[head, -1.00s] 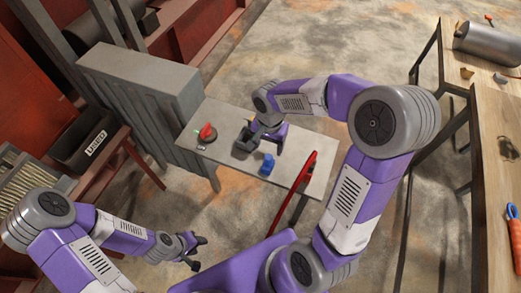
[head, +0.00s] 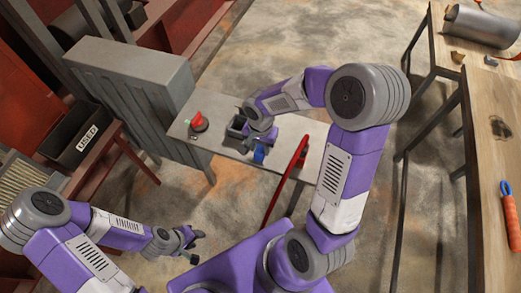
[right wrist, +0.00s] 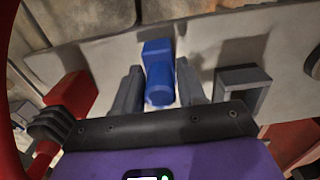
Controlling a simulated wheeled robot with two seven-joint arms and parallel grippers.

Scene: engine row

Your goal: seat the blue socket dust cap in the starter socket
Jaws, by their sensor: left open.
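The blue socket dust cap (head: 259,154) is on the grey bench top, partly hidden by my right gripper (head: 262,143) in the head view. In the right wrist view the cap (right wrist: 160,75) lies between the two grey fingers, with narrow gaps on both sides; the fingers look open. A grey open-topped housing (head: 237,127), possibly the starter socket, stands just left of the right gripper. It also shows in the right wrist view (right wrist: 245,82), to the right of the fingers. My left gripper (head: 191,238) is open and empty, low and away from the bench.
A red knob (head: 197,122) stands on the left end of the bench top (head: 205,104). A red bar (head: 287,177) slants along the front right edge. A grey cabinet (head: 135,75) stands behind left, and a wooden table (head: 495,150) is at the right.

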